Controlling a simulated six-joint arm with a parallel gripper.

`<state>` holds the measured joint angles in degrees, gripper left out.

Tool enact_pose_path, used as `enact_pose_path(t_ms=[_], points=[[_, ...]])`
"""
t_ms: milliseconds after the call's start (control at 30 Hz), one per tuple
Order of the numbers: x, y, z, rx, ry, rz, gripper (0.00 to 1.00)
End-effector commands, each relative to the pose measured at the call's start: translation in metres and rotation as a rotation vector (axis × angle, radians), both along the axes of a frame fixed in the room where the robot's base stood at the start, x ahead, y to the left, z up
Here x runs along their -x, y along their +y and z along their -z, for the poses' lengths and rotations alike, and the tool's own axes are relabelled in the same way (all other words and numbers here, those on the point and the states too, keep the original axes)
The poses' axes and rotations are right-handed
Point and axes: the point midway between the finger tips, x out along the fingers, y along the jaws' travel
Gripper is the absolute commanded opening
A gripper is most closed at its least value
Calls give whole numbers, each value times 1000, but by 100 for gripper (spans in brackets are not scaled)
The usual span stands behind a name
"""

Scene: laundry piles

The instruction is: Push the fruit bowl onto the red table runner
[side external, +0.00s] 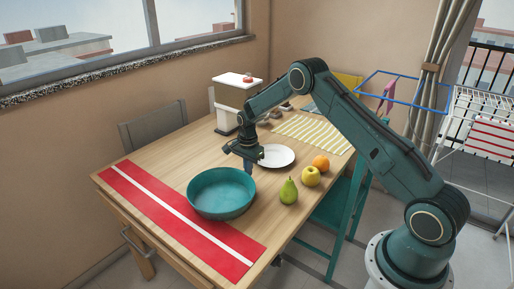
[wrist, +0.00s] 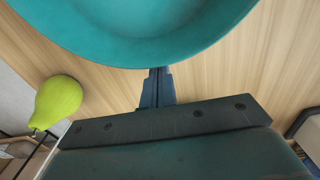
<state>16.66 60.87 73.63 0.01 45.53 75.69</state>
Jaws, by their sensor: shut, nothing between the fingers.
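The teal fruit bowl (side external: 221,196) is upright and looks empty in the side view. Its left part overlaps the red table runner (side external: 134,187), which has a white stripe, and its right part is over bare wood. In the wrist view the bowl (wrist: 150,30) fills the top. My gripper (side external: 248,170) points down at the bowl's far right side. In the wrist view its fingers (wrist: 157,80) are together, empty, right at the bowl's rim; I cannot tell whether they touch it.
A green pear (side external: 289,191), a yellow apple (side external: 311,177) and an orange (side external: 320,163) lie right of the bowl. A white plate (side external: 277,156) is behind my gripper. A yellow striped cloth (side external: 311,133) and a white appliance (side external: 230,101) are farther back. The runner lies by the table's left edge.

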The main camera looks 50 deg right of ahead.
Motion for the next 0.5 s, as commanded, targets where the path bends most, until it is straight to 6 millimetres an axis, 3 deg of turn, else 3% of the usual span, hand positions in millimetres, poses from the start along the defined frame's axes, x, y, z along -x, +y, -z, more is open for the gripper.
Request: enact_pose_path(t_ms=[500], points=[[-1,9,0,0,-1,-3,0]])
